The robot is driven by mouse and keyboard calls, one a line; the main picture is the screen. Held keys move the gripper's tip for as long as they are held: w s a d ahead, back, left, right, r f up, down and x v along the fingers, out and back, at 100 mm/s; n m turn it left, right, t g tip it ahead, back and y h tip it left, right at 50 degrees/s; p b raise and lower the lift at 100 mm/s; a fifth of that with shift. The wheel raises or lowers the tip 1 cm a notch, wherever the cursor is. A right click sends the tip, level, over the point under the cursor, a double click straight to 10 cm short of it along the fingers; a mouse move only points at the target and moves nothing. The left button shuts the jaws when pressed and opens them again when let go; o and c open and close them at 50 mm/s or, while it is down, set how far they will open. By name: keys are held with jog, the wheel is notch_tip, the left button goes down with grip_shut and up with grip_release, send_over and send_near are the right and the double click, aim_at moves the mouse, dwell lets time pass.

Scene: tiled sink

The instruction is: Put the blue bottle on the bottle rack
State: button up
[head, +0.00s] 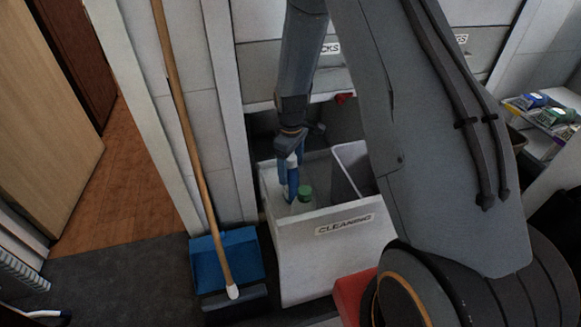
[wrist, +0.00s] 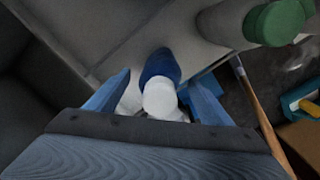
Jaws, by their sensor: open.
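In the wrist view the blue bottle (wrist: 160,64) with a white cap (wrist: 160,99) stands between the two blue fingers of my gripper (wrist: 157,80). The fingers are open, one on each side of it, with gaps visible. In the head view my gripper (head: 289,182) reaches down into the white bin labelled CLEANING (head: 335,252); the bottle is hard to tell from the blue fingers there. At the right edge of the head view, a pale rack-like tray (head: 541,127) holds a few lying bottles; I cannot tell for certain that it is the bottle rack.
A blue dustpan (head: 226,258) and wooden handle (head: 190,130) are left of the bin.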

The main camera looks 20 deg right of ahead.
notch_tip(320, 180, up, 12)
jog(key=shift+r+p, duration=0.2)
jog(key=shift+p, duration=0.95)
jog(key=s+a+r+m, duration=0.3)
jog(key=s+a+r, duration=0.4)
jog(key=s+r, duration=0.55)
jog(key=s+a+r+m, duration=0.1)
jog(key=s+r, duration=0.2)
jog(key=s, duration=0.6)
jog(key=s+a+r+m, duration=0.1)
jog(key=s+a+r, duration=0.1)
jog(key=s, duration=0.7)
jog(key=shift+s+r+m+y, duration=0.3)
jog(key=shift+s+r+m, duration=0.1)
jog(key=shift+r, duration=0.5)
